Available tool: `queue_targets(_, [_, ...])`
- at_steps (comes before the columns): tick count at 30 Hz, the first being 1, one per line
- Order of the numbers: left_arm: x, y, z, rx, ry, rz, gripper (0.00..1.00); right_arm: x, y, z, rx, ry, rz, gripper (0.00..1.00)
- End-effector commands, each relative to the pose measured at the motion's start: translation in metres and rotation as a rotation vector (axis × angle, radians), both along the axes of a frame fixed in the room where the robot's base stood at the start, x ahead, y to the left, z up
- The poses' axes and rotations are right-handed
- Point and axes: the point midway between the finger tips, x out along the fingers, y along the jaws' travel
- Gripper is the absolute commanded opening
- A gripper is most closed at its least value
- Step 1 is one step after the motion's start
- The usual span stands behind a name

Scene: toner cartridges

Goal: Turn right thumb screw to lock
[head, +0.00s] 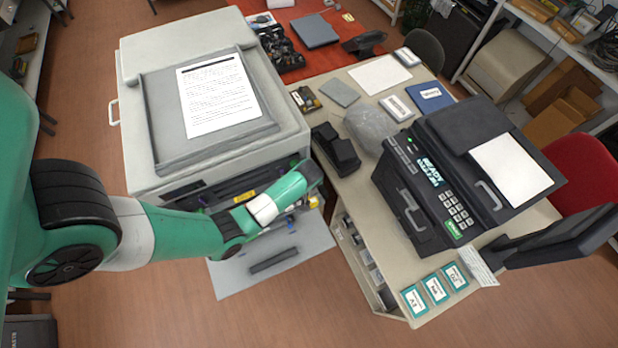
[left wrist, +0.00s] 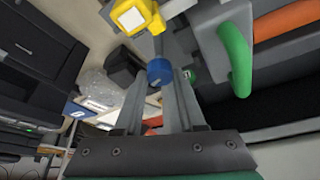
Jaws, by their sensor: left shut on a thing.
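The blue thumb screw (left wrist: 159,72) sits between the fingertips of my left gripper (left wrist: 158,84) in the left wrist view. The gripper is shut on it. In the head view the left gripper (head: 303,203) is at the right end of the large printer's (head: 140,160) open front, and my own arm hides most of that area. The screw's turn angle cannot be read. My right gripper is in neither view.
A yellow-edged white block (left wrist: 131,17) and a curved green handle (left wrist: 236,58) are close around the fingers. The printer's lowered front panel (head: 225,278) lies below the arm. A desk (head: 350,205) with a black printer (head: 440,190) stands to the right.

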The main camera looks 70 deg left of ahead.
Motion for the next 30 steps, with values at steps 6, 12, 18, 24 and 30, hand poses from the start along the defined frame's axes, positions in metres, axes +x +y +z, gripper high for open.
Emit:
queue_targets(6, [-0.0005,0.0006,0.0002,0.004,0.001,-0.061,0.00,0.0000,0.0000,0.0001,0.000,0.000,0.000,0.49])
queue_targets(12, [-0.0002,0.0006,0.0004,0.004,0.001,-0.073,0.00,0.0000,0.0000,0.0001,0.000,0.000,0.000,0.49])
queue_targets(18, [-0.0002,0.0005,0.0004,0.004,0.000,-0.072,0.00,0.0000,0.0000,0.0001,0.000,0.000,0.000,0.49])
queue_targets(24, [-0.0002,0.0004,0.0002,0.004,0.000,-0.072,0.68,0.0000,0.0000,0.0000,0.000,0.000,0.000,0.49])
queue_targets(30, [-0.0002,0.0003,0.0001,0.004,0.001,-0.071,0.69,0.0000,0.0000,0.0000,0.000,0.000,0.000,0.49])
